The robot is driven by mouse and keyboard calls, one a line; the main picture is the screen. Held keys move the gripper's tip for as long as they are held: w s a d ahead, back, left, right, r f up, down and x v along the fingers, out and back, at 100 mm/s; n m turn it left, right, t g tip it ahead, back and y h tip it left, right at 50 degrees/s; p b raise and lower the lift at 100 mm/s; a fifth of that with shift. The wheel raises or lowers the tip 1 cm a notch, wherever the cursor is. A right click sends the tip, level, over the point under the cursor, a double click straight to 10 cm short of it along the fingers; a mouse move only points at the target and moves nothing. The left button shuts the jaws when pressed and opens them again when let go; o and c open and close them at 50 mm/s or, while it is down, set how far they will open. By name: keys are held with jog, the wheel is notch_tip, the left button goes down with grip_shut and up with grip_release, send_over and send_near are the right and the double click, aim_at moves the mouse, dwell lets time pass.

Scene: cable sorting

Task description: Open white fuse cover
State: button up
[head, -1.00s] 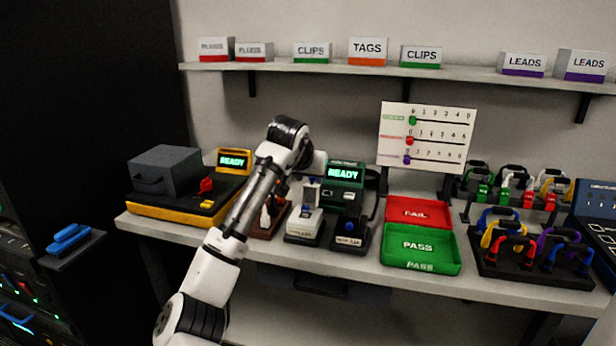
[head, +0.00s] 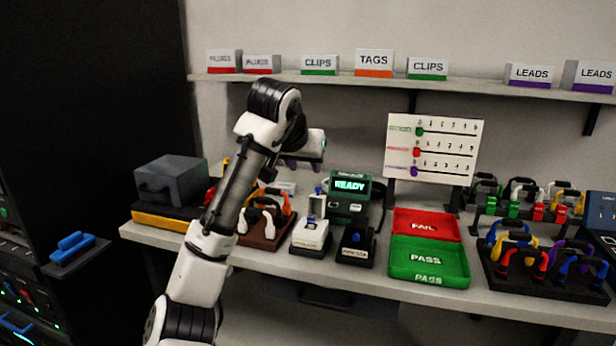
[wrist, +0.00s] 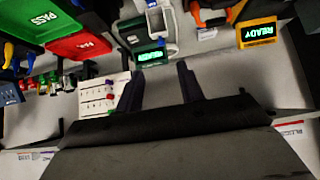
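A small white unit (head: 310,236) with a blue part and an upright frame stands on a dark base on the bench, left of the green READY tester. It is the likeliest white fuse cover, but I cannot tell its lid apart. A white frame-like part (wrist: 163,22) shows at the top of the wrist view, beside the tester's green screen (wrist: 153,57). My gripper (head: 302,165) is above and behind the white unit, touching nothing visible. In the wrist view my gripper (wrist: 160,70) has its two dark fingers spread, with nothing between them.
The green tester (head: 350,188) stands right of the white unit. A brown board with orange and white clamps (head: 262,220) is on its left. Red FAIL (head: 425,225) and green PASS (head: 428,262) trays lie to the right. A shelf (head: 400,82) with labelled boxes hangs above.

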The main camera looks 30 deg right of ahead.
jog(key=shift+s+a+r, duration=0.3)
jog(key=shift+r, duration=0.15)
